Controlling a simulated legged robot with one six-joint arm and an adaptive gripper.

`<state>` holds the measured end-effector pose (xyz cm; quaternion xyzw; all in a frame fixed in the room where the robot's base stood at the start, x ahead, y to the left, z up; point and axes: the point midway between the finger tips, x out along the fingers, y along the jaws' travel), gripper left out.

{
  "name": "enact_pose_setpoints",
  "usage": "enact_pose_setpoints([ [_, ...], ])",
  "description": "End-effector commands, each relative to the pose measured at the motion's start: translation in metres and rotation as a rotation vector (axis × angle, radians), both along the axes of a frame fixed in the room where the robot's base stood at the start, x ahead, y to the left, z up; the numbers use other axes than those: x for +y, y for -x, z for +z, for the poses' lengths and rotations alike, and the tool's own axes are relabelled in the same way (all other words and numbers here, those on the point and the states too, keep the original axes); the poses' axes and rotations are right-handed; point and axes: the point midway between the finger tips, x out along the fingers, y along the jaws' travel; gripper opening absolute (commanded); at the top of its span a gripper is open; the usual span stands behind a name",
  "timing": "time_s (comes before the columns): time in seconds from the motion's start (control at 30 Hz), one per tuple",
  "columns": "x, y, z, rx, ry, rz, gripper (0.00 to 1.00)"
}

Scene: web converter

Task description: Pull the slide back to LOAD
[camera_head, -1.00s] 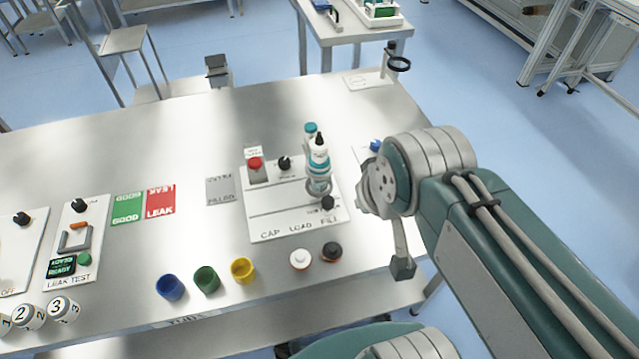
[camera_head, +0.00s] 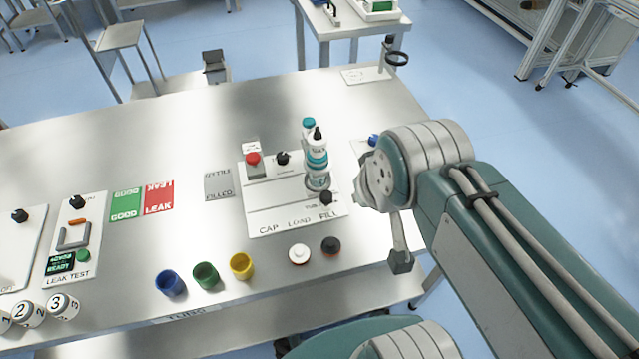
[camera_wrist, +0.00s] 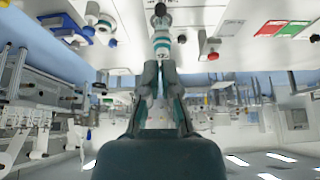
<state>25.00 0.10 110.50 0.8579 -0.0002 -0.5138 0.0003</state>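A white panel (camera_head: 262,219) marked CAP, LOAD and FILL lies on the bench. A white bottle with teal bands and a dark tip (camera_head: 316,157) stands upright in a holder at the FILL end. A black knob (camera_head: 326,198) is just in front of it. In the wrist view, which is upside down, the bottle (camera_wrist: 161,38) and the black knob (camera_wrist: 160,8) line up with my gripper (camera_wrist: 161,68). Its fingers sit close together, with a narrow gap. In the head view my wrist hides most of the fingers, right of the knob. I see no clear contact.
A red button (camera_head: 253,159) and a small black dial (camera_head: 283,158) are at the panel's back. A white cap (camera_head: 299,254) and a black cap (camera_head: 331,245) lie in front. Blue, green and yellow cups (camera_head: 241,266) stand at the front left.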

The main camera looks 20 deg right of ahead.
Motion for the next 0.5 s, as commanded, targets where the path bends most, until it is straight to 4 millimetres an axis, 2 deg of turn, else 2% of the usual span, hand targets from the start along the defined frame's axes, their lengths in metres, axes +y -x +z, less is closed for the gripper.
enact_pose_setpoints([
  [0.03,0.000,-0.001,0.000,0.002,0.000,0.001,0.36],
  [0.07,0.000,-0.002,0.000,0.006,0.001,0.003,0.49],
  [0.1,0.000,-0.005,0.000,0.013,0.003,0.005,0.67],
  [0.13,0.000,-0.008,-0.001,0.022,0.005,0.009,0.78],
  [0.5,0.000,-0.069,-0.022,0.182,0.036,0.085,0.78],
])
